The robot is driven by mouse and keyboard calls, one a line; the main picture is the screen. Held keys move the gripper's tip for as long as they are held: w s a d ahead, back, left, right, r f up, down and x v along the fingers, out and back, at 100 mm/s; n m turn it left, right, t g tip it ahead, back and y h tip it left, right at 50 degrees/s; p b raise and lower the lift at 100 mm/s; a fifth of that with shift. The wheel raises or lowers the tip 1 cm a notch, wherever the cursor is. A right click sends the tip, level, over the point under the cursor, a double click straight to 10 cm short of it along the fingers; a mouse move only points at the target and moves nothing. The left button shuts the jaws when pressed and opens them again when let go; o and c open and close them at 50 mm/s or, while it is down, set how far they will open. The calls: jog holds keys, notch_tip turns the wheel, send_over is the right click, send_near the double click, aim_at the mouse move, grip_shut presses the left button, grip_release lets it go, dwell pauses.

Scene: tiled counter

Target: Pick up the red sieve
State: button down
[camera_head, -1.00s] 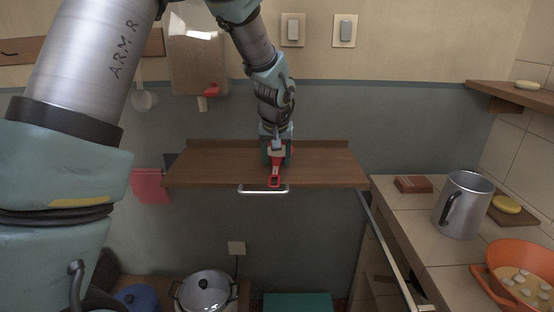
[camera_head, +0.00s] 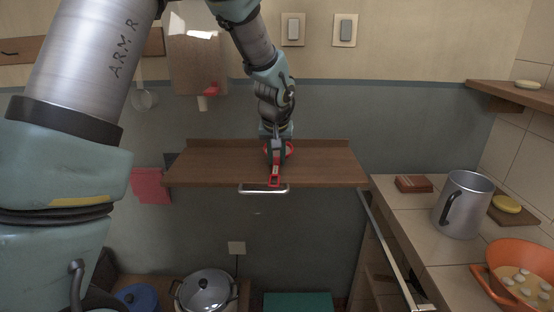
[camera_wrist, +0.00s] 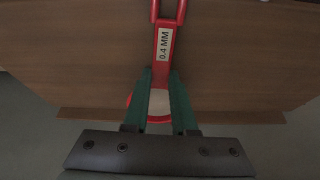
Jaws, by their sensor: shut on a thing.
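The red sieve (camera_head: 275,179) is on the wooden shelf in the head view, with its looped handle toward the shelf's front edge. In the wrist view the red sieve (camera_wrist: 163,50) shows a label reading "0.4 MM" on its handle. Its round rim and pale mesh are partly hidden behind the fingers. My gripper (camera_wrist: 160,80) has its two green fingers shut on the sieve's handle, close to the round part. In the head view my gripper (camera_head: 276,150) reaches down from above. I cannot tell whether the sieve still touches the shelf.
The wooden shelf (camera_head: 215,165) has a front handle bar (camera_head: 263,190) and is otherwise bare. On the right, the tiled counter holds a metal jug (camera_head: 464,205), an orange bowl (camera_head: 490,285) and a small red box (camera_head: 413,184). A lidded pot (camera_head: 205,292) stands below.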

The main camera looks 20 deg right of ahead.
aim_at(277, 161)
jog(key=shift+r, duration=0.1)
notch_tip(277, 161, up, 10)
jog(key=b, duration=0.2)
